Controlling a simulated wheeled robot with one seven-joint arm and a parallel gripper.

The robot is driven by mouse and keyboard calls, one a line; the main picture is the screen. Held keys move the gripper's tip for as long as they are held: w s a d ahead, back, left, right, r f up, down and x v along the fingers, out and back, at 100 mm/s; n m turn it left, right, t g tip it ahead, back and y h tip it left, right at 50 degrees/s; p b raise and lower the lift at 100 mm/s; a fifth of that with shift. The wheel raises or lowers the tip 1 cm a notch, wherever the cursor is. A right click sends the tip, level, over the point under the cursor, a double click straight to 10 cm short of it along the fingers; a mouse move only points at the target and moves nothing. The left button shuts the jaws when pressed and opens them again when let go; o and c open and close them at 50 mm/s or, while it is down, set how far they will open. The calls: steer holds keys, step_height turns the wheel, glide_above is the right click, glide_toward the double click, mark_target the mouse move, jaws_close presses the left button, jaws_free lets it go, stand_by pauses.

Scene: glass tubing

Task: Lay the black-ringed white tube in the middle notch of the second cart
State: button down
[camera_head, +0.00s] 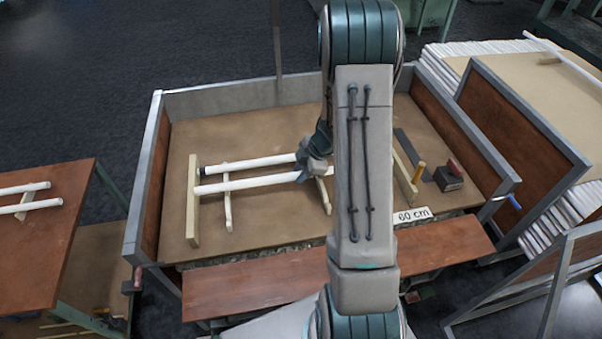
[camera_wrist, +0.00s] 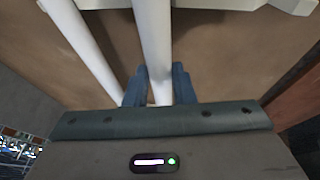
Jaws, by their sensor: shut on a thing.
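Two white tubes lie side by side over wooden supports in the middle cart (camera_head: 255,120). The far tube (camera_head: 250,163) has a dark band at its left end; the near tube (camera_head: 250,183) runs almost parallel. My gripper (camera_head: 304,172) is at the right ends of their visible lengths. In the wrist view its fingers (camera_wrist: 160,88) are shut around one white tube (camera_wrist: 152,35), with a second tube (camera_wrist: 85,45) apart on the left. I cannot tell for certain which tube is held. My arm hides the right part of the cart bed, and no ring shows in the wrist view.
A wooden support (camera_head: 193,200) stands at the cart's left. A brown table (camera_head: 50,240) with white tubes is at far left. Metal-edged walls enclose the bed.

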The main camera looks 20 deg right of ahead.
steer(key=c, duration=1.2)
jaws_free()
steer(key=shift+f, duration=0.1)
steer(key=p+v, duration=0.3)
steer(key=v, duration=0.9)
steer(key=w+r+m+t+h, duration=0.35)
steer(key=w+r+t, duration=0.3)
steer(key=r, duration=0.45)
step_height(320, 180, up, 6)
steer(key=s+m+h, duration=0.3)
steer(key=m+h, duration=0.1)
steer(key=m, duration=0.2)
steer(key=s+a+m+g+y, duration=0.1)
steer(key=s+a+m+g, duration=0.2)
steer(key=s+a, duration=0.4)
steer(key=s+a+f+m+g+y, duration=0.1)
steer(key=s+a, duration=0.6)
steer(key=s, duration=0.8)
steer(key=m+g+y, duration=0.1)
steer(key=m+g, duration=0.1)
steer(key=shift+s+a+f+m, duration=0.2)
steer(key=shift+a+f+m, duration=0.1)
steer(key=shift+m, duration=0.05)
steer(key=shift+g+y, duration=0.25)
